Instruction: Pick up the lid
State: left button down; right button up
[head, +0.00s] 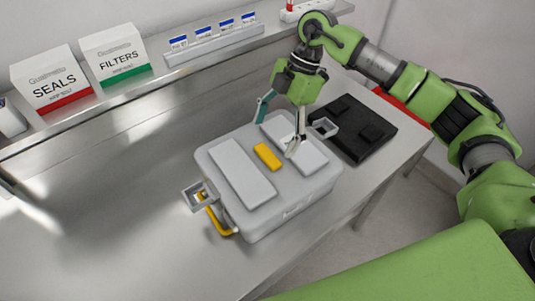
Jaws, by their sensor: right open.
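A light grey lid (215,156) covers a grey box (296,204) on the metal bench. The lid has two raised pale panels and a yellow block (267,157) between them. My right gripper (276,138) is above the lid, pointing down, with its fingers spread apart and nothing between them. One fingertip appears close to the right panel, and I cannot tell whether it touches. My left gripper is not in view.
A yellow handle (217,222) hangs at the box's left side. A black case (352,128) lies close behind it on the right. A shelf with SEALS (52,80) and FILTERS (115,55) boxes runs along the back. The bench's left part is clear.

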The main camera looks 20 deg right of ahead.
aim_at(267, 154)
jog(key=p+x, duration=0.1)
jog(key=x, duration=0.1)
jog(key=p+x, duration=0.2)
jog(key=x, duration=0.1)
jog(key=shift+s+d, duration=0.15)
jog(key=shift+d, duration=0.1)
jog(key=shift+a+f, duration=0.1)
jog(key=shift+f, duration=0.2)
jog(key=shift+r, duration=0.1)
jog(key=c, duration=1.9)
